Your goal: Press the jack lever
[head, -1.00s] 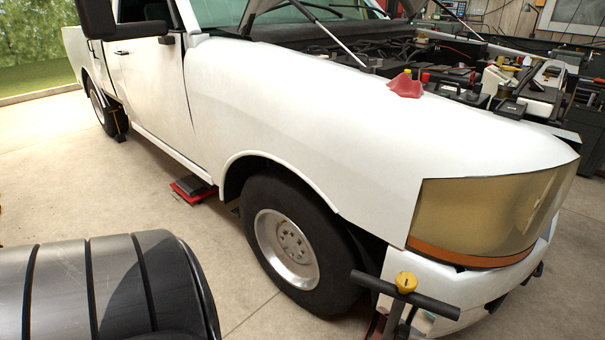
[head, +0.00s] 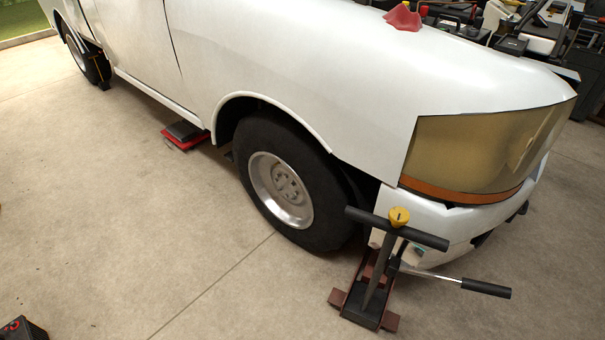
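A floor jack (head: 362,301) stands on the concrete beside the truck's front corner, at the lower right of the head view. It has a reddish-brown frame and an upright grey shaft. A black T-shaped handle (head: 424,238) with a yellow knob (head: 398,217) tops the shaft. A thin metal lever with a black grip (head: 486,288) sticks out to the right from the jack, tilted slightly down. Neither of my grippers is in view, and nothing touches the lever.
The white truck (head: 290,60) fills the upper part, with its front wheel (head: 285,190) left of the jack. A red and black object (head: 184,135) lies by its sill. A black object (head: 20,329) with a red mark is at the lower left. The floor between is clear.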

